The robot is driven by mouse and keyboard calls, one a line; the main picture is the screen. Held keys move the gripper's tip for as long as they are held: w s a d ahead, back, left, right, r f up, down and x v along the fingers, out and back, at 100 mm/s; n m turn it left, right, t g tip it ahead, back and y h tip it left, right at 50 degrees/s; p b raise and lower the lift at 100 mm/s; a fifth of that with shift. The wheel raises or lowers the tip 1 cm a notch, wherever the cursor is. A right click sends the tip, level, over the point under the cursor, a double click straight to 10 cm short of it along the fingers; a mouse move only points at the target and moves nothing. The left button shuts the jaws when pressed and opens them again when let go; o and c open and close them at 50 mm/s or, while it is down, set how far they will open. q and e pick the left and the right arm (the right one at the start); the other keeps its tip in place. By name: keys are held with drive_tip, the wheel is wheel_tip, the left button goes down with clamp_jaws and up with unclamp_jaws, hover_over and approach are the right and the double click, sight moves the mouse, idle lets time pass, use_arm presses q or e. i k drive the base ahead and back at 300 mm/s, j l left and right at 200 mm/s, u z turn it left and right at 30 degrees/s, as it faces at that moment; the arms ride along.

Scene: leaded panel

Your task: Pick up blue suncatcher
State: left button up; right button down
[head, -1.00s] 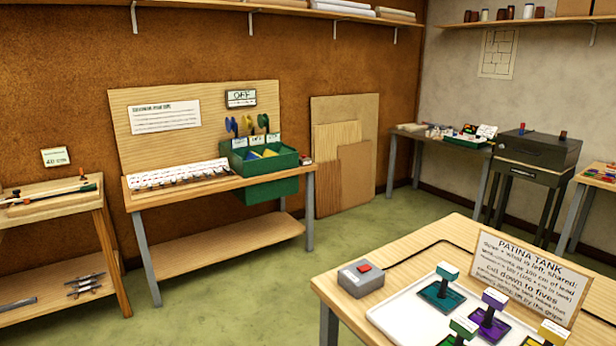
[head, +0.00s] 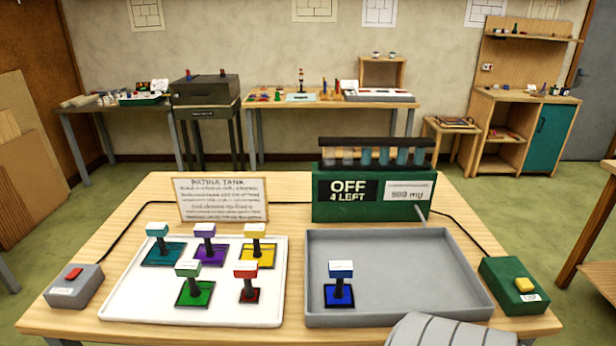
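The blue suncatcher (head: 339,294) stands upright in the left part of the grey tray (head: 430,298). It has a dark blue square base, a black post and a white-topped grip block. No gripper fingers show in the head view. A grey ribbed shape, which may be part of my own body, covers the table's front edge just below the grey tray.
The white tray (head: 130,303) holds teal, purple, yellow, green and red suncatchers. Behind are a patina tank sign (head: 222,199) and a green unit (head: 320,209) reading OFF, 4 LEFT. A red-button box (head: 75,286) and yellow-button box (head: 520,285) flank the trays. The grey tray's right part is empty.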

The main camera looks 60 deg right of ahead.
sight(338, 295)
drive_tip(key=z, duration=2)
drive_tip(key=i+l+u, duration=0.15)
drive_tip(key=l, duration=0.2)
drive_tip(key=k, duration=0.05)
